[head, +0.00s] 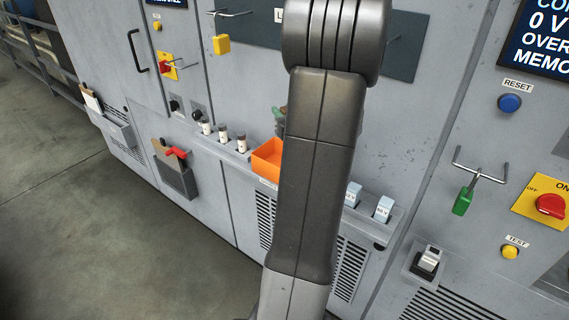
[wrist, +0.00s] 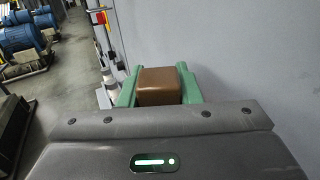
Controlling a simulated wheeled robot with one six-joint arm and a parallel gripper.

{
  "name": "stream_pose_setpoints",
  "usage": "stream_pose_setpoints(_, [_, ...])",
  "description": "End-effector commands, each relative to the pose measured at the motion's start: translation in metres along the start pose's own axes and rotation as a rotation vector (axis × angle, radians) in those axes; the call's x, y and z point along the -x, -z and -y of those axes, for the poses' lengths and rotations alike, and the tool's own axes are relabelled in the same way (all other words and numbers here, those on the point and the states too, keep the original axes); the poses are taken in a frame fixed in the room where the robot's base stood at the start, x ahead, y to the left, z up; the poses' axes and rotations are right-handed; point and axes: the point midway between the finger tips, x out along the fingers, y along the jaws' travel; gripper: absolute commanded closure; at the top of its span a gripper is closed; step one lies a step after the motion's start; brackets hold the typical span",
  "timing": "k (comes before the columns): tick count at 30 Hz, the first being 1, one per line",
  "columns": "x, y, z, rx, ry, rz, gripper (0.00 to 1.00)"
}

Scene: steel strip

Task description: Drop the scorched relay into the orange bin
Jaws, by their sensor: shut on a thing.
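The scorched relay (wrist: 160,92) is a brown block held between the green fingers of my gripper (wrist: 157,84) in the wrist view. The gripper is shut on it. In the head view a small green part of my gripper (head: 281,112) shows beside my arm, above the orange bin; the relay is mostly or fully hidden there. The orange bin (head: 266,163) sits on a ledge on the cabinet front, with its right side hidden behind my arm. The bin's contents cannot be made out.
Several white fuse-like cylinders (head: 223,133) stand on the ledge left of the bin. Pale blue-and-white blocks (head: 383,209) stand on it to the right. A green padlock (head: 463,201) hangs from a hook at right. The floor at left is open.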

Motion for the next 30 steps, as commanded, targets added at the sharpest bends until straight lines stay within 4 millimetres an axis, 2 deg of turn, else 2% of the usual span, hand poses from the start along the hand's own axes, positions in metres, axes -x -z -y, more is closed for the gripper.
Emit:
stream_pose_setpoints(6, [0.0, 0.029, 0.0, 0.0, 0.001, -0.001, 0.93])
stream_pose_setpoints(12, [0.0, 0.049, 0.0, -0.001, 0.0, -0.001, 0.93])
stream_pose_setpoints(22, [0.0, 0.051, 0.0, 0.001, 0.0, 0.0, 0.93])
stream_pose_setpoints(23, [0.0, 0.051, 0.0, 0.001, 0.0, 0.0, 0.66])
stream_pose_setpoints(24, [0.0, 0.051, 0.0, 0.001, 0.0, 0.0, 0.58])
stream_pose_setpoints(26, [0.0, 0.051, 0.0, 0.001, 0.0, 0.0, 0.46])
stream_pose_setpoints(30, [0.0, 0.051, 0.0, 0.0, 0.0, 0.0, 0.44])
